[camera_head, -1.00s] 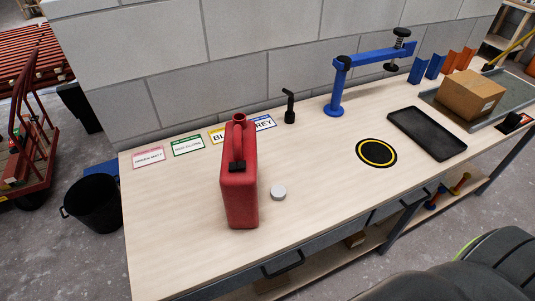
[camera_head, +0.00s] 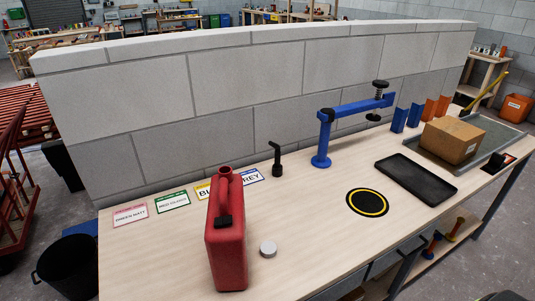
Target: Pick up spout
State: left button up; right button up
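A small black spout (camera_head: 276,160) stands upright on the wooden workbench (camera_head: 150,255), near its back edge by the block wall. Its tip bends to the left. A red jerrycan (camera_head: 227,245) stands on the bench in front of it and to the left. A light grey round cap (camera_head: 268,249) lies on the bench just right of the jerrycan. Neither of my grippers shows in this view.
A blue clamp arm (camera_head: 323,145) stands right of the spout. A black and yellow round mark (camera_head: 367,202), a black tray (camera_head: 415,178) and a cardboard box (camera_head: 453,140) are further right. Label cards (camera_head: 172,201) lie along the back left. The bench's middle front is clear.

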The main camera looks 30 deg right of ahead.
aim_at(276, 166)
jog(key=k+l+z, duration=0.2)
jog(key=l, duration=0.15)
jog(key=k+l+z, duration=0.2)
jog(key=l, duration=0.15)
jog(key=l+z, duration=0.15)
jog(key=l, duration=0.25)
